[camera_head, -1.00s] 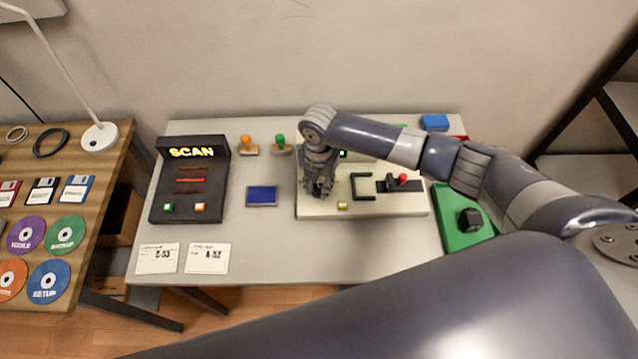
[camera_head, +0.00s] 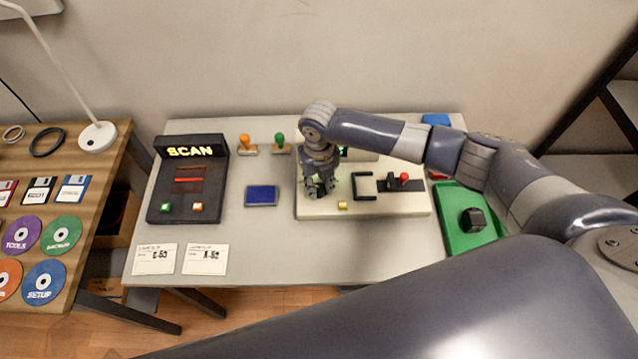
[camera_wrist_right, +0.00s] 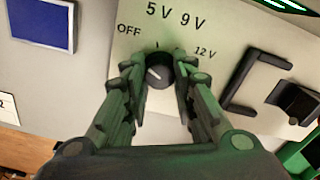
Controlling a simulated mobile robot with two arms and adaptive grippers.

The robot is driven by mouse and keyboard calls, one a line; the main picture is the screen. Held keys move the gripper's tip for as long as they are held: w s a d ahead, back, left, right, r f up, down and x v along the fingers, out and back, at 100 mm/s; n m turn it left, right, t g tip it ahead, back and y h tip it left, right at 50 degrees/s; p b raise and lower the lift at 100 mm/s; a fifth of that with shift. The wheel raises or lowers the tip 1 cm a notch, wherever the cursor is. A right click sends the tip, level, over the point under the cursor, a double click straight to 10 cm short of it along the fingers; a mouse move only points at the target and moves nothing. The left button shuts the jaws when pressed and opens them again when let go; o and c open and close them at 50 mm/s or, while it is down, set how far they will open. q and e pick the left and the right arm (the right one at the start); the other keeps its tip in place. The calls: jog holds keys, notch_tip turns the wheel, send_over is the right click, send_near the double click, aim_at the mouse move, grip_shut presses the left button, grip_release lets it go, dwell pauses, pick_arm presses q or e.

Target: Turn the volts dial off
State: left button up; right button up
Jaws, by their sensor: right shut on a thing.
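The volts dial (camera_wrist_right: 158,72) is a small black knob with a pale pointer line on a cream panel (camera_wrist_right: 225,25). It shows in the right wrist view, ringed by OFF, 5 V, 9 V and 12 V labels. The pointer line is slanted toward the upper left, roughly toward OFF; I cannot tell if it lines up exactly. My right gripper (camera_wrist_right: 158,80) is shut on the dial, one finger on each side. In the head view the right gripper (camera_head: 320,188) is over the left part of the panel (camera_head: 318,209) and hides the dial. My left gripper is not in view.
The panel also carries a black bracket (camera_head: 364,186), a red-knobbed lever (camera_head: 404,177) and a yellow button (camera_head: 342,205). Left of it are a blue pad (camera_head: 262,196), two stamps and a SCAN box (camera_head: 188,150).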

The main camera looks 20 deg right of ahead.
aim_at(319, 187)
jog(key=shift+n, duration=0.5)
jog(key=o, duration=1.1)
notch_tip(319, 187, up, 12)
dwell(0.5)
